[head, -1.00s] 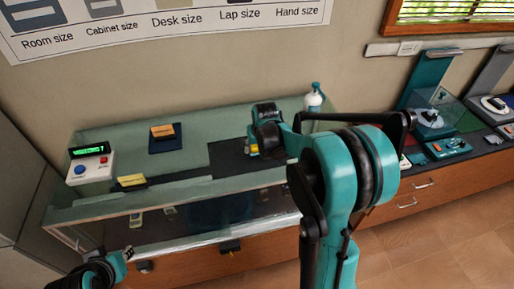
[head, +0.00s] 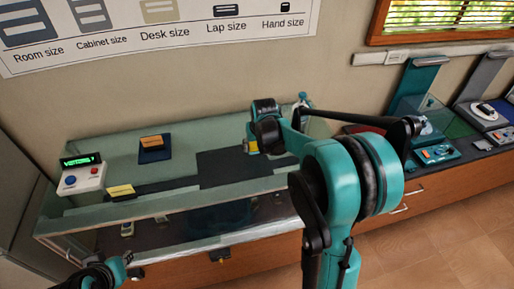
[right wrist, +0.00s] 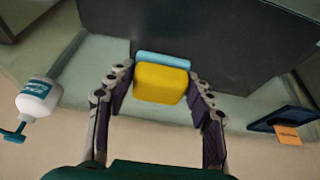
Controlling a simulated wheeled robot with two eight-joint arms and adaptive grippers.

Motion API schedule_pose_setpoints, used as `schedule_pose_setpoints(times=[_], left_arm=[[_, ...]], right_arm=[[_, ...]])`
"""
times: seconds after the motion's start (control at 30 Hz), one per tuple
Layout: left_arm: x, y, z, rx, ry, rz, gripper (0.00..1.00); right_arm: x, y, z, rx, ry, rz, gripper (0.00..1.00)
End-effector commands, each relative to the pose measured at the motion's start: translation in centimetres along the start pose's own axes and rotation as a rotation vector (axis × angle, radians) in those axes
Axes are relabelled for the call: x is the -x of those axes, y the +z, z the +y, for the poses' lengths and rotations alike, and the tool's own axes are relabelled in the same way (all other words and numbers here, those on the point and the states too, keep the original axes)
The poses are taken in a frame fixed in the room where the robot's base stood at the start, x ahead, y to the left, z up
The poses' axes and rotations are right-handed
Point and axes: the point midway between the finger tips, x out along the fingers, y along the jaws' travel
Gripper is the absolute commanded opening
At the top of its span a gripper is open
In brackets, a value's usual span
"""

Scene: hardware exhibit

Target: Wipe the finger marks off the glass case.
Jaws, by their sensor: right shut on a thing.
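The glass case (head: 215,130) stands against the wall with a pale green top. Finger marks cannot be made out at this size. My right gripper (head: 252,146) is over the right part of the top, shut on a yellow sponge with a light blue layer. The sponge (right wrist: 160,84) shows between both fingers in the right wrist view, beside the edge of a dark panel (right wrist: 215,35). Whether it touches the glass cannot be told. My left gripper (head: 118,268) is low at the left, before the case's front; its jaws are unclear.
A white spray bottle (right wrist: 38,98) with a teal pump stands near the sponge. On the top are a box with a green display (head: 82,174), a yellow label (head: 121,190) and a dark blue pad (head: 154,153) with an orange block. More exhibits (head: 436,153) stand at right.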

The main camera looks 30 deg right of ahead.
Motion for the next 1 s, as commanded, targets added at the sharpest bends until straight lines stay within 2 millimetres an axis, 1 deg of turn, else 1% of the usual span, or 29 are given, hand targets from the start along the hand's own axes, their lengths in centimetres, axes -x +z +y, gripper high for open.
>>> schedule_pose_setpoints(times=[0.03, 0.1, 0.33, 0.9, 1.0], left_arm=[[0.5, -0.3, 0.0, 0.0, 0.0, 0.0, 0.26], [0.8, -0.6, 0.0, 0.0, 0.0, 0.0, 0.26], [1.7, -1.2, 0.0, 0.0, 0.0, 0.0, 0.26], [1.7, -1.2, 0.0, 0.0, 0.0, 0.0, 0.26], [1.6, -1.1, 0.0, 0.0, 0.0, 0.0, 0.26]], right_arm=[[0.7, -0.3, -0.1, 0.001, 0.0, 0.0, 0.25], [1.2, -0.6, -0.1, 0.001, 0.0, 0.0, 0.25], [2.7, -1.5, -0.3, 0.002, -0.001, 0.0, 0.25], [2.7, -1.5, -0.3, 0.002, -0.001, 0.0, 0.25], [2.9, -1.2, -0.4, 0.008, -0.003, 0.0, 0.25]])
